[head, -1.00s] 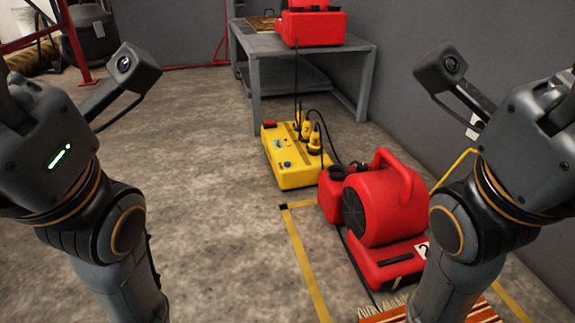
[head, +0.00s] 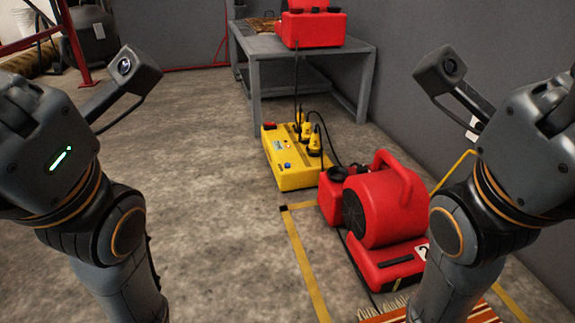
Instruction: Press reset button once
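A yellow power box (head: 298,178) sits on the concrete floor in the middle of the head view. A small blue button (head: 287,166) is on its top near the front, and a red part (head: 269,126) is at its back left corner. Yellow plugs (head: 314,143) with black cables stand in its right side. I cannot read any label, so I cannot tell which part is the reset button. My two arms show at the left and right edges, apart from the box. Neither gripper's fingers are in view.
A red blower (head: 384,208) stands right of and nearer than the box, beside a fringed striped rug (head: 482,313). Yellow tape (head: 306,265) marks the floor. A grey table (head: 296,45) with a red machine (head: 311,29) stands behind. The floor at left is clear.

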